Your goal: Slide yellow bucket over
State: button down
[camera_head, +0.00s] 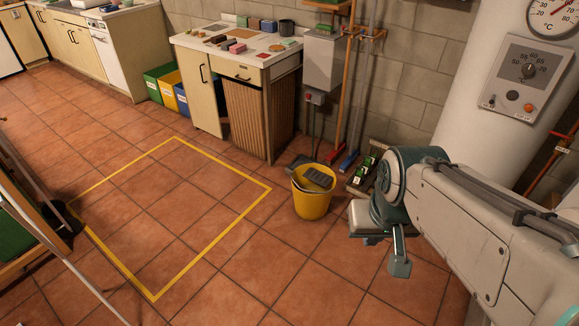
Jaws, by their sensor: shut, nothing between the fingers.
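The yellow bucket (312,203) stands upright on the tiled floor, just right of the right corner of a yellow floor outline (211,234). A dark grey scoop-like thing (318,177) sits in its top. My gripper (398,267) hangs to the right of the bucket and nearer to me, pointing down. It is shut and empty, with a clear gap of floor between it and the bucket. My arm reaches in from the right edge and hides part of the floor behind it.
A workbench (243,64) with small items stands behind the bucket. Green, yellow and blue bins (171,87) stand left of it. Brooms (349,160) lean on the wall near a tray of green-topped items (361,174). A white tank (487,112) stands at right. The outlined floor is clear.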

aim_at(312, 200)
jog(key=u, duration=0.7)
jog(key=i, duration=0.9)
jog(key=u, duration=0.85)
jog(key=i, duration=1.35)
jog(key=z, duration=0.9)
jog(key=i, duration=0.85)
jog(key=z, duration=1.2)
jog(key=i, duration=0.2)
jog(key=z, duration=0.1)
